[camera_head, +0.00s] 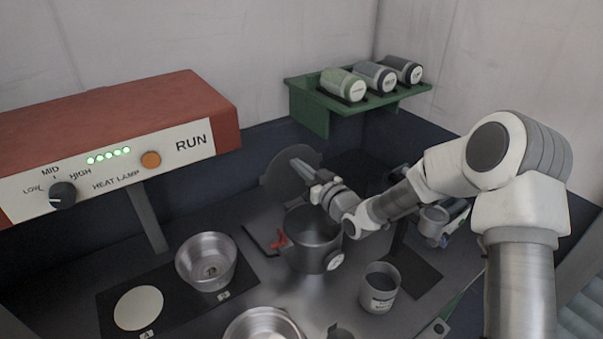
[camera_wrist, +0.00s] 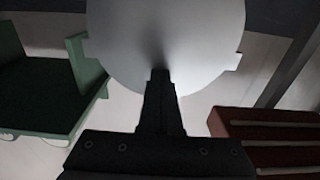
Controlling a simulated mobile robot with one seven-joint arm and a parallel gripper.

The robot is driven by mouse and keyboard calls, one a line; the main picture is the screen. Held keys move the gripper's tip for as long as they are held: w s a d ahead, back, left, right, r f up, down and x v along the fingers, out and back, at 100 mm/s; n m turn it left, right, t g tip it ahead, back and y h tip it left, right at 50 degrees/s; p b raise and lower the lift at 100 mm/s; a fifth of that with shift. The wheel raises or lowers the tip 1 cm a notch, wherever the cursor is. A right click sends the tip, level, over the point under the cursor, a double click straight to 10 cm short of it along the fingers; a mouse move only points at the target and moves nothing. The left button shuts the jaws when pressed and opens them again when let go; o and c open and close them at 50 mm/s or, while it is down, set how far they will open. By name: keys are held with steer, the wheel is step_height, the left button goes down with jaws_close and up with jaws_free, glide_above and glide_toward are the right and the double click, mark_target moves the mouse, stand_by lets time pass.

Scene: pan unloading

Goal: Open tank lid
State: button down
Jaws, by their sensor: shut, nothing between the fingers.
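The tank (camera_head: 313,243) is a dark grey pot with a red handle on its left side and a round white dial low on its front. Its round lid (camera_head: 281,176) stands raised and tilted up behind the tank, so the tank's mouth shows. My gripper (camera_head: 300,166) is above the tank with its fingers shut and empty, in front of the lid's face. In the wrist view the lid (camera_wrist: 205,45) is a large pale disc at the top, and my gripper's fingertips (camera_wrist: 160,75) overlap its lower part. I cannot tell whether they touch it.
A red heat lamp (camera_head: 110,135) with a knob stands at left. A green shelf (camera_head: 315,115) holding several canisters is behind. A metal bowl (camera_head: 206,262) sits on a dark mat left of the tank. A grey cup (camera_head: 379,288) stands right of it.

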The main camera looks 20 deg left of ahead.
steer(key=shift+b+x, duration=0.95)
steer(key=shift+b, duration=0.25)
steer(key=shift+s+r, duration=0.1)
steer(key=shift+r, duration=0.05)
